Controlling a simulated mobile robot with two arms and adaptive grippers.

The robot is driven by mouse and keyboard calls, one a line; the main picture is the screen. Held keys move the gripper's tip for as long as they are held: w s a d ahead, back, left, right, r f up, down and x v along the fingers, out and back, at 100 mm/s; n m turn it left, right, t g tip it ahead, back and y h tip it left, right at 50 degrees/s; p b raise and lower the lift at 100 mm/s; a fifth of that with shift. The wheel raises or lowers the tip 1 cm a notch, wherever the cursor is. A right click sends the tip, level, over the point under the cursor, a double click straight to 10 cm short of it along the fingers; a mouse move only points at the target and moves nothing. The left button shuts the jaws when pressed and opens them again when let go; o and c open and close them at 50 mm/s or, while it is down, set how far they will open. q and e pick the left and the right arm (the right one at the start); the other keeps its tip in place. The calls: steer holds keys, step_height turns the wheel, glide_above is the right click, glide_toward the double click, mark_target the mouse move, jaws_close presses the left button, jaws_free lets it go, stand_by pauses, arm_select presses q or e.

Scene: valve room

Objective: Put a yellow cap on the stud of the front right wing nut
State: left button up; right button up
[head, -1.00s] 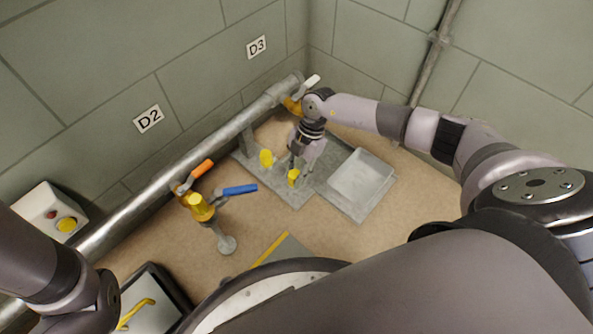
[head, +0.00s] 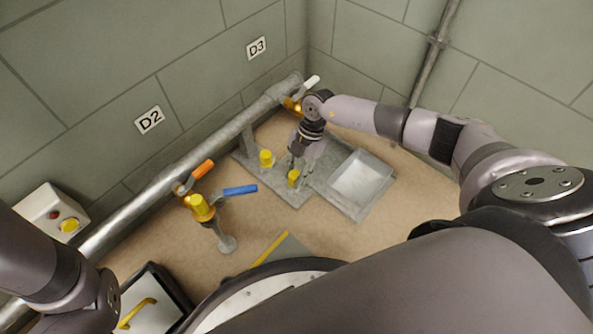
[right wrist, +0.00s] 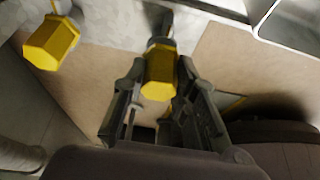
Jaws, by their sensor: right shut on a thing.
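My right gripper (head: 297,165) reaches down over a grey plate (head: 275,187) beside the pipe. In the right wrist view its fingers (right wrist: 163,75) are shut on a yellow six-sided cap (right wrist: 158,72); that cap also shows in the head view (head: 293,178), low over the plate's front part. A grey part lies just behind the cap in the wrist view. I cannot tell whether the cap sits on a stud. A second yellow cap (head: 266,158) stands farther back on the plate, also in the wrist view (right wrist: 52,42). The wing nuts are too small or hidden to make out. My left gripper is not in view.
A shallow grey tray (head: 351,206) adjoins the plate on the right. A pipe (head: 218,150) runs along the wall, with orange (head: 202,169) and blue (head: 240,190) valve handles to the left. A control box (head: 45,212) is far left.

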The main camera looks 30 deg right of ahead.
steer(key=o, duration=1)
steer(key=shift+o, duration=0.4)
steer(key=o, duration=0.4)
steer(key=shift+o, duration=0.2)
